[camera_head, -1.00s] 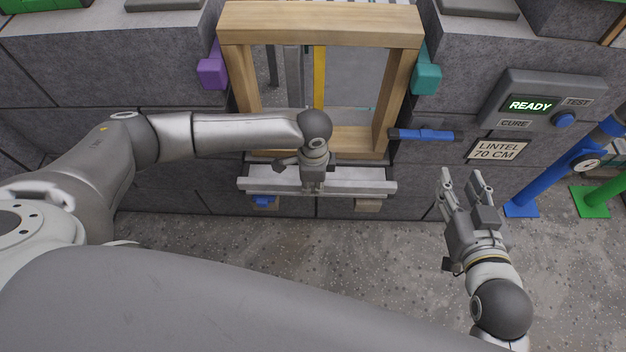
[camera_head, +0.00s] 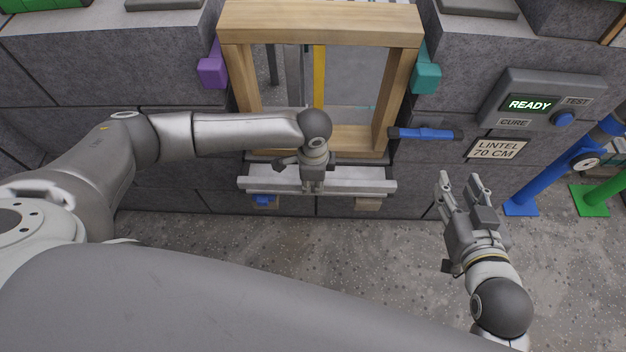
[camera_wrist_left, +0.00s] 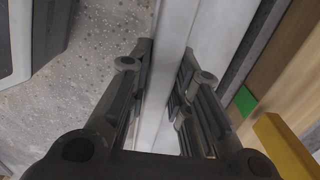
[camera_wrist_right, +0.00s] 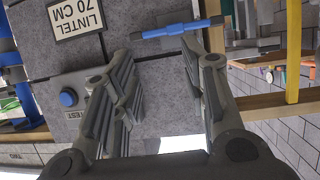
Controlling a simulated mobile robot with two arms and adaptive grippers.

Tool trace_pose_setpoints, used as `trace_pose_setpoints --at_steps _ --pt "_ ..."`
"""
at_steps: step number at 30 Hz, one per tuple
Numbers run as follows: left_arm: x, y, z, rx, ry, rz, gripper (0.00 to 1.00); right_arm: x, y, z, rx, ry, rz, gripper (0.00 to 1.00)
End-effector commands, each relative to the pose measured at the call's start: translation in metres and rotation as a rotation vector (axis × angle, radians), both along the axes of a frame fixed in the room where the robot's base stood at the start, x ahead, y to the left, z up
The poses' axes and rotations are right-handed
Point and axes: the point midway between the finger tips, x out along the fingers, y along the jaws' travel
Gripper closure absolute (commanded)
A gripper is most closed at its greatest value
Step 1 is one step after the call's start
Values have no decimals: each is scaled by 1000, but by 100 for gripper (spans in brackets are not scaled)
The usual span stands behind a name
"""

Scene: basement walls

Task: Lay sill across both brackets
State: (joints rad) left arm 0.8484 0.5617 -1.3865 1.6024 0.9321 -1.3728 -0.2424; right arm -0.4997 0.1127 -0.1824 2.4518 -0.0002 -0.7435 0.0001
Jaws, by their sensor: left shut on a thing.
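The sill (camera_head: 350,185) is a long pale grey bar lying level in front of the wall, just below the wooden frame. My left gripper (camera_head: 313,188) is shut on the sill near its middle; the left wrist view shows the sill (camera_wrist_left: 165,75) running between both fingers. A blue bracket (camera_head: 264,201) shows under the sill's left part, and a beige bracket (camera_head: 367,205) under its right part. The sill hides their tops, so I cannot tell whether it touches them. My right gripper (camera_head: 460,180) is open and empty, to the right of the sill.
The wooden frame (camera_head: 320,20) stands in the wall opening, with a purple block (camera_head: 212,70) and a teal block (camera_head: 426,75) beside it. A blue-sleeved bar (camera_head: 425,134) and a control box (camera_head: 545,100) reading READY are at right. Blue and green props stand far right. The floor in front is clear.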

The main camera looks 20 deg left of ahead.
Motion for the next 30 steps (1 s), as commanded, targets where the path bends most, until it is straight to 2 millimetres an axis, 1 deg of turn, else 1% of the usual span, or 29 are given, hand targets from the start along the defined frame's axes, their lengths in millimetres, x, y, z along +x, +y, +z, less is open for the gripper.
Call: trace_pose_setpoints --at_steps 18,30 --pt "1 0 2 -1 -2 0 100 -13 -6 -19 -22 102 -9 60" --pt "1 0 2 -1 -2 0 100 -17 -9 -25 -35 148 -13 60"
